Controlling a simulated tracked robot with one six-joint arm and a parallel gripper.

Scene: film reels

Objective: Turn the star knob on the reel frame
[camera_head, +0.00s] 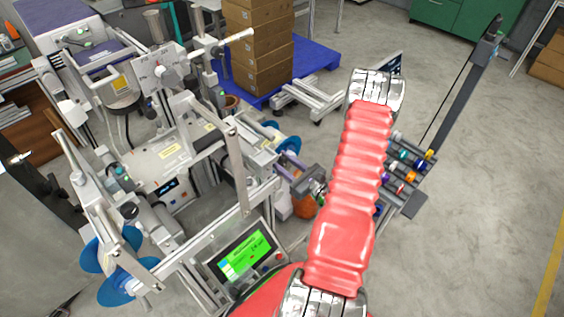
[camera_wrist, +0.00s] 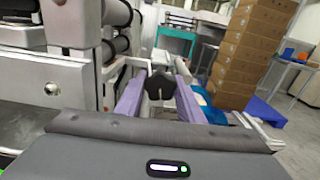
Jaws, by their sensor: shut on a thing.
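The black star knob (camera_wrist: 160,85) shows in the middle of the wrist view, in front of the pale metal frame. My gripper (camera_wrist: 160,91) has its two purple fingers on either side of the knob and is shut on it. In the head view my gripper (camera_head: 286,168) reaches left to the right side of the reel frame (camera_head: 172,262). I cannot make out the knob there. Where the fingertips meet the knob's far side is hidden.
A screen with a green display (camera_head: 243,256) stands close below my gripper. Blue reels (camera_head: 128,284) sit at the lower left. Stacked cardboard boxes (camera_head: 262,45) stand on a blue pallet (camera_head: 318,57) behind. Open floor lies to the right.

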